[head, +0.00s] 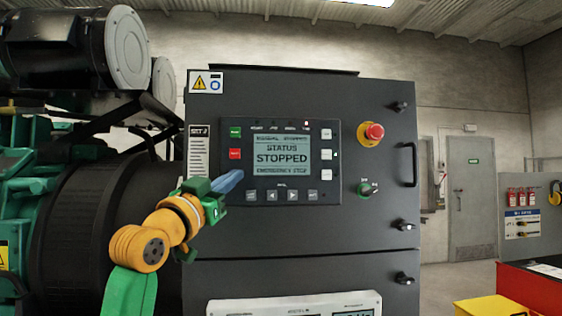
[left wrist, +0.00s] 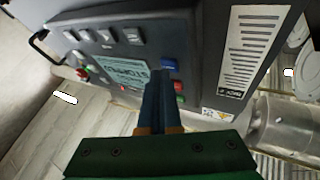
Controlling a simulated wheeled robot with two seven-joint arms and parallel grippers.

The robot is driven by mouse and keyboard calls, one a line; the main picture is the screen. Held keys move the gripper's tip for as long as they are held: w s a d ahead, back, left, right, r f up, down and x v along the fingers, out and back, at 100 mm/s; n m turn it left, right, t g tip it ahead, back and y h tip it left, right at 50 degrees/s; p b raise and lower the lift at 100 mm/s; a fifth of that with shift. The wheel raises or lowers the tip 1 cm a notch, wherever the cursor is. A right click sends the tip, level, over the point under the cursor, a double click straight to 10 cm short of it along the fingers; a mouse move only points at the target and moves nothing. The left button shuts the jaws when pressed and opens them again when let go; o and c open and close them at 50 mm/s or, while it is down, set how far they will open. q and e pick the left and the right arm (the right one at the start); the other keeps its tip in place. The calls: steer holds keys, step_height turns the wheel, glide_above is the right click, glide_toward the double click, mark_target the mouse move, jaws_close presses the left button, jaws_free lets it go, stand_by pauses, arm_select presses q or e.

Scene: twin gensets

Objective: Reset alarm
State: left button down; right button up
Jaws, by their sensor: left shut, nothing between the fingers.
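The control panel (head: 330,190) is set in a dark grey cabinet. Its screen (head: 280,155) reads "STATUS STOPPED" with "EMERGENCY STOP" below. A green button (head: 235,132) and a red button (head: 235,154) sit left of the screen; several grey buttons (head: 292,196) run below it. A red emergency stop (head: 374,132) on a yellow base and a key switch (head: 367,189) are to the right. My left gripper (head: 238,175) is shut and empty, its blue fingertips near the panel's lower left. In the left wrist view the fingers (left wrist: 158,85) point at the panel; whether they touch cannot be told. My right gripper is not visible.
A green engine (head: 25,180) with black parts stands on the left. A white instrument box (head: 295,304) is below the panel. A red bench (head: 530,285) and a yellow box (head: 490,306) are at the lower right. A grey door (head: 470,205) is behind.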

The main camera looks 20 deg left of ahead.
arm_select(q)
steer(key=shift+w+a, duration=0.1)
steer(key=shift+w, duration=0.1)
stand_by(0.4)
steer(key=shift+s+d+b, duration=0.35)
steer(key=shift+s+d, duration=0.15)
steer(key=shift+s, duration=0.25)
steer(key=s+d+b, duration=0.2)
steer(key=s, duration=0.1)
steer(key=s+d+b, duration=0.1)
steer(key=s, duration=0.1)
steer(key=shift+f, duration=0.1)
stand_by(0.4)
